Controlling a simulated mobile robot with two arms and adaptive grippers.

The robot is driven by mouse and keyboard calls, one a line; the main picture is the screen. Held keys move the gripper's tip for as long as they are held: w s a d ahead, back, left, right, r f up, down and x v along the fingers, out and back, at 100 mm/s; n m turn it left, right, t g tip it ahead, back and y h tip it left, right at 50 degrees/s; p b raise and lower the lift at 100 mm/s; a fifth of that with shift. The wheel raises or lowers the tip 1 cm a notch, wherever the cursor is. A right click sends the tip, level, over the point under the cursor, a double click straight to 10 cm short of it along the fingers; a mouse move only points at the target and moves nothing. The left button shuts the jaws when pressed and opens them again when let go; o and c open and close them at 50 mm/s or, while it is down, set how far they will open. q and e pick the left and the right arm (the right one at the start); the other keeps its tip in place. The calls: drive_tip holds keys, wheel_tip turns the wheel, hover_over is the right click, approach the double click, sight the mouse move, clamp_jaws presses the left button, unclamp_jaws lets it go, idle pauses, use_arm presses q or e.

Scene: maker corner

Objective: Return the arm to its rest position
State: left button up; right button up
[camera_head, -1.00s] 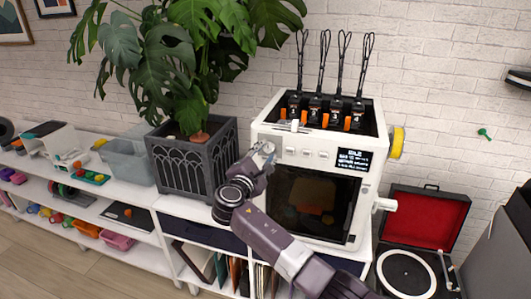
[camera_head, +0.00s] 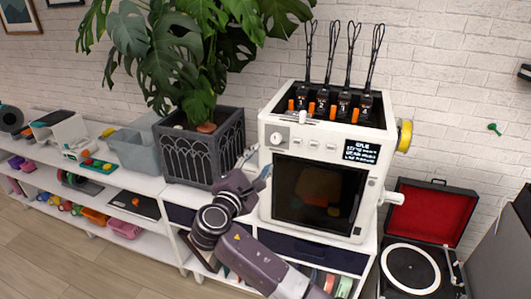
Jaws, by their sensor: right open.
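My right gripper (camera_head: 259,171) is in the middle of the head view, at the end of a purple-grey arm that comes in from the bottom. It is open and I see nothing between its fingers. It is just left of the white 3D printer (camera_head: 268,145), in front of the gap between the printer and the planter. Whether it touches the printer I cannot tell. The printer's dark front door is shut and its small display is lit. My left gripper is not in view.
A dark planter (camera_head: 189,158) with a large leafy plant stands left of the printer. A grey bin (camera_head: 137,151) is farther left on the white shelf. A record player (camera_head: 412,269) with an open red-lined lid is at the right. Wooden floor is clear at lower left.

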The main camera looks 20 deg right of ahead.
drive_tip(key=shift+s+a, duration=0.35)
drive_tip(key=shift+s, duration=0.15)
wheel_tip(320, 180, down, 31)
drive_tip(key=s+d+g+y+b, duration=0.1)
drive_tip(key=s+g+y+b, duration=0.2)
drive_tip(key=g+y, duration=0.1)
drive_tip(key=s+d+f+m+g+y+b, duration=0.1)
drive_tip(key=s+f+m+g+y, duration=0.1)
drive_tip(key=s+f, duration=0.65)
drive_tip(key=s+d+f+m+g+y+b, duration=0.1)
drive_tip(key=s+f, duration=0.3)
drive_tip(key=f, duration=0.9)
drive_tip(key=s+d+f+m+g+y+b, duration=0.15)
drive_tip(key=s+f+m, duration=0.25)
drive_tip(key=s+f, duration=0.9)
drive_tip(key=s+d+f+m+g+y+b, duration=0.1)
drive_tip(key=s+f+m+g, duration=0.25)
drive_tip(key=s+f, duration=1)
drive_tip(key=s+d+m, duration=0.1)
drive_tip(key=s+m, duration=0.1)
drive_tip(key=s, duration=0.7)
drive_tip(key=s+d+m+g+b, duration=0.1)
drive_tip(key=s+m, duration=0.2)
drive_tip(key=s, duration=0.5)
drive_tip(key=shift+s+d+y, duration=0.35)
drive_tip(key=shift+d, duration=0.05)
